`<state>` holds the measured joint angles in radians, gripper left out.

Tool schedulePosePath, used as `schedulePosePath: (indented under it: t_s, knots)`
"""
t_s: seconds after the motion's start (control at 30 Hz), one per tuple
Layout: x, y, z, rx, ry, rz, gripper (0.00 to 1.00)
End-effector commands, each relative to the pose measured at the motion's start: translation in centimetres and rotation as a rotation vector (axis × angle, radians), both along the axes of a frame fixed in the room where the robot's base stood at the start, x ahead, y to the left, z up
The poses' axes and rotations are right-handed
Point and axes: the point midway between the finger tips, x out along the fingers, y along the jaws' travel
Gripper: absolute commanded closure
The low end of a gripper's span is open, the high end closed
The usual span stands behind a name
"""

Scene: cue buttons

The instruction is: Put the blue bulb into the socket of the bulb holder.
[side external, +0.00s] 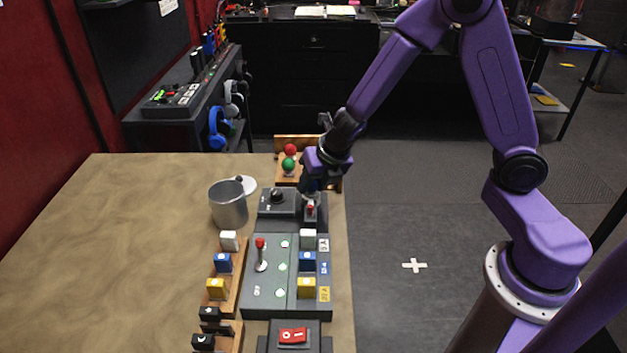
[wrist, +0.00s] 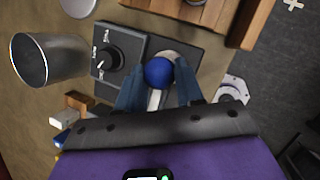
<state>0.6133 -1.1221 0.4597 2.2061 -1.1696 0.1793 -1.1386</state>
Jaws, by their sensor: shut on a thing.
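The blue bulb (wrist: 158,72) is between the fingers of my gripper (wrist: 158,86) in the wrist view. My gripper is shut on it. In the side view my gripper (side external: 311,188) is low over the right part of a dark box with a black knob, which seems to be the bulb holder (side external: 268,210). The box (wrist: 135,43) also shows in the wrist view, with a pale round part (wrist: 168,56) just behind the bulb. The bulb and fingers cover most of that part, so I cannot tell whether the bulb touches the socket.
A wooden tray (side external: 282,178) with a red bulb (side external: 290,149) and a green bulb (side external: 289,165) stands behind. A metal cup (side external: 229,206) is left of the box. A lever panel (side external: 272,300) and a rack of coloured blocks (side external: 224,293) lie in front. The left table is clear.

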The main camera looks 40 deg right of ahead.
Motion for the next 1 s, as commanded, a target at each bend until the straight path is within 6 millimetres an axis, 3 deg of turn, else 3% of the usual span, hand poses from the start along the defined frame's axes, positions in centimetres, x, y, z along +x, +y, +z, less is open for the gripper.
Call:
schedulePosePath:
  t_s: [0.33,0.37,0.43,0.63,0.7,1.0]
  knots:
    - [0.01,0.00,0.00,0.000,0.000,-0.001,0.93]
    - [0.00,0.00,0.00,0.000,0.000,-0.001,0.54]
    - [0.00,0.00,0.00,0.000,0.000,-0.001,0.34]
    - [0.00,-0.01,0.00,0.000,0.000,-0.001,0.34]
    - [0.00,-0.01,0.00,0.000,0.000,-0.001,0.26]
    - [0.03,-0.01,0.14,0.000,-0.001,-0.001,0.26]
